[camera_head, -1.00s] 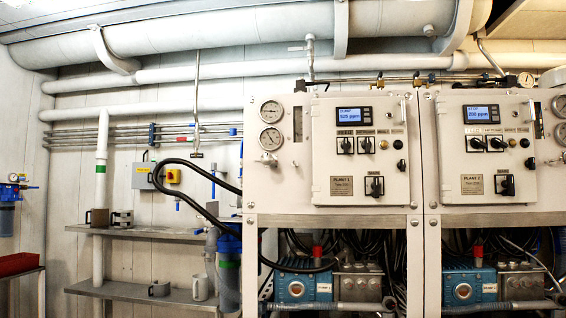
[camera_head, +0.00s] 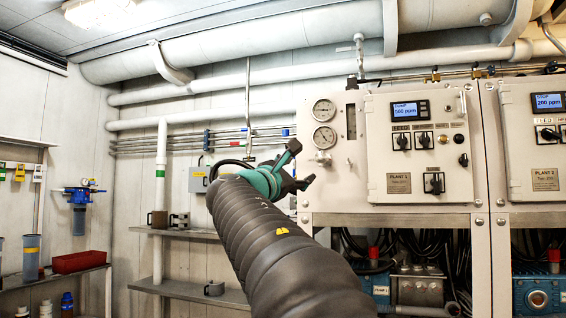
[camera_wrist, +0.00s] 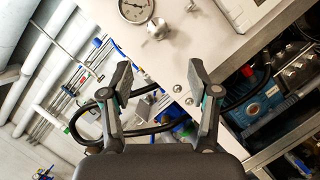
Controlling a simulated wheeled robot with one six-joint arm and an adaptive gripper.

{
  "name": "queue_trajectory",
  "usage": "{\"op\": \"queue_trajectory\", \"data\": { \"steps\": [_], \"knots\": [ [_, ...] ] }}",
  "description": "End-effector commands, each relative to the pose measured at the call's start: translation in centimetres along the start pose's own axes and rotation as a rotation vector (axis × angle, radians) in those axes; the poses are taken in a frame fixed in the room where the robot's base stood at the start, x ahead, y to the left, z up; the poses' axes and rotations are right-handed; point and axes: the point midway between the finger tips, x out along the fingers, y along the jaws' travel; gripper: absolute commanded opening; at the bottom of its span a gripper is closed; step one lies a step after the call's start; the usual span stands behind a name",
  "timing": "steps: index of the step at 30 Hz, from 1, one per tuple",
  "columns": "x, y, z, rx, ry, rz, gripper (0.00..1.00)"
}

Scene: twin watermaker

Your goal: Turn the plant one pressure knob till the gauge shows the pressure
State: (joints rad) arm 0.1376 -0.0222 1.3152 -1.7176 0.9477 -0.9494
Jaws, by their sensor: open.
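The plant one panel (camera_head: 380,195) is a white cabinet with two round gauges, the upper one (camera_head: 323,111) and the lower one (camera_head: 324,137), at its left. The pale pressure knob (camera_head: 320,158) sits just below the lower gauge. In the wrist view the knob (camera_wrist: 157,29) is at the top, beyond the fingertips, with part of a gauge (camera_wrist: 136,9) beside it. My gripper (camera_head: 301,165) is open and empty, just left of the knob in the head view. In the wrist view my gripper (camera_wrist: 160,80) has its fingers wide apart, touching nothing I can see.
Plant one's display (camera_head: 410,109) reads 500 ppm. Plant two's panel (camera_head: 545,150) stands at the right. A shelf (camera_head: 190,233) with mugs is behind my arm. Black hoses and a blue pump (camera_wrist: 252,87) lie below the panel. A red tray (camera_head: 79,262) stands at far left.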

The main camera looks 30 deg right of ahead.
Motion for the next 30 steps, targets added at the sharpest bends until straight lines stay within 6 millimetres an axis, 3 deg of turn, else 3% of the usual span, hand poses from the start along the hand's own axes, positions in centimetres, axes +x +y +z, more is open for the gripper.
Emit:
{"op": "queue_trajectory", "data": {
  "steps": [8, 21, 30],
  "knots": [
    [2.9, 0.4, 0.5, -0.016, -0.017, 0.006, 0.61],
    [11.0, 0.5, 0.6, -0.015, -0.015, 0.005, 0.61],
    [13.7, 0.5, 0.5, -0.013, -0.014, 0.008, 0.61]
  ]
}}
